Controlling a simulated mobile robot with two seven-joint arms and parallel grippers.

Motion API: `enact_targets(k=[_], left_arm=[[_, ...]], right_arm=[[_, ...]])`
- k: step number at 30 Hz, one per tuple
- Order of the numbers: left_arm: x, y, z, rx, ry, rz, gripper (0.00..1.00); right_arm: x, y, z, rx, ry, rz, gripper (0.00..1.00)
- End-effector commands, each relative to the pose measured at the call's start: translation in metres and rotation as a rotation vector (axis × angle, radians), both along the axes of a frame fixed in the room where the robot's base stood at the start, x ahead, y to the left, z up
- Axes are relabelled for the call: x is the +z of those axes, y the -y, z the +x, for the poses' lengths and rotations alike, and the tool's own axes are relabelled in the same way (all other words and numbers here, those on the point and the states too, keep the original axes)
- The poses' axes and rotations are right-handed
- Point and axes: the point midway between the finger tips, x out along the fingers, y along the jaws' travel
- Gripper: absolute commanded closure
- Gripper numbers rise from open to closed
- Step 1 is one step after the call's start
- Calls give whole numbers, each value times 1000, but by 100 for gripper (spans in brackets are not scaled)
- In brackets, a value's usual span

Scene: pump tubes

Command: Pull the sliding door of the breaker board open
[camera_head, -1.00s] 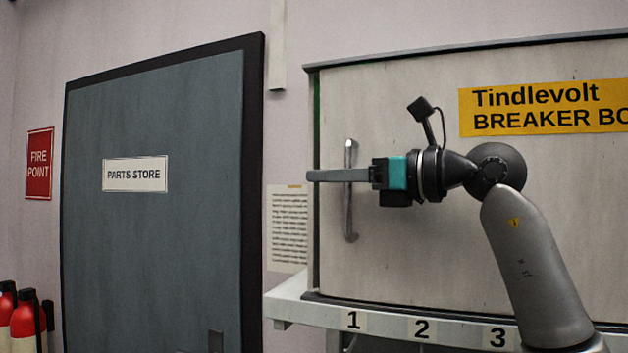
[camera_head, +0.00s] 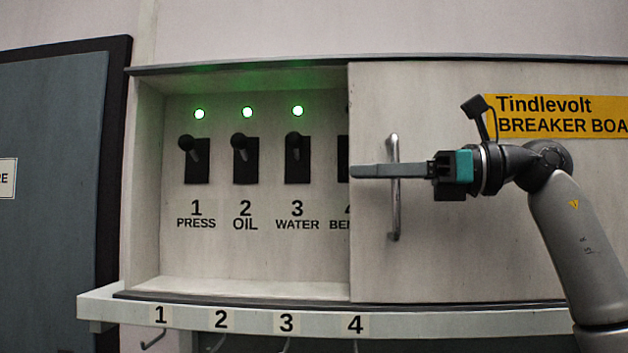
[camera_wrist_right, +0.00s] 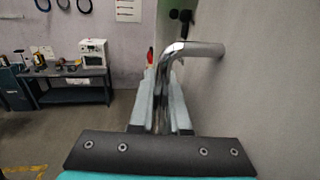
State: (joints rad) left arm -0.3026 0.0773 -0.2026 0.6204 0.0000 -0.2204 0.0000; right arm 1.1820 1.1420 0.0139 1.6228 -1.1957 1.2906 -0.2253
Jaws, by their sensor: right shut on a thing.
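The sliding door (camera_head: 450,254) of the breaker board covers the right part of the cabinet, its left edge just left of the fourth switch's middle. Its upright metal bar handle (camera_head: 394,222) stands near that edge and also shows in the right wrist view (camera_wrist_right: 200,50). My right gripper (camera_head: 368,171) is shut on the handle, its fingers lying across the bar at mid-height. The open left part of the board (camera_head: 160,250) shows switches 1 press (camera_head: 197,158), 2 oil (camera_head: 245,160) and 3 water (camera_head: 298,157) with green lights above. The fourth switch is partly hidden. My left gripper is out of view.
A ledge (camera_head: 100,307) numbered 1 to 4 runs below the board, with hooks under it. A dark grey door (camera_head: 50,200) stands at the left. In the right wrist view a bench (camera_wrist_right: 75,75) with equipment stands across open floor.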

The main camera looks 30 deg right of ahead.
Motion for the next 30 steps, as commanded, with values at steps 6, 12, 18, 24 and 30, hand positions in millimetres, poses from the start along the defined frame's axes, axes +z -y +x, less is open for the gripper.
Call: enact_targets(k=[6,12,18,24,30], left_arm=[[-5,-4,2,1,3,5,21],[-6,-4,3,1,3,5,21],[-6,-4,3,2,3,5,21],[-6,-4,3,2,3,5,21],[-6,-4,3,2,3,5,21]], right_arm=[[0,54,-35,-5,-1,2,100],[0,83,-56,-2,0,0,100],[0,96,-65,0,1,0,100],[1,99,-67,1,1,-1,100],[0,99,-67,0,1,-1,100]])
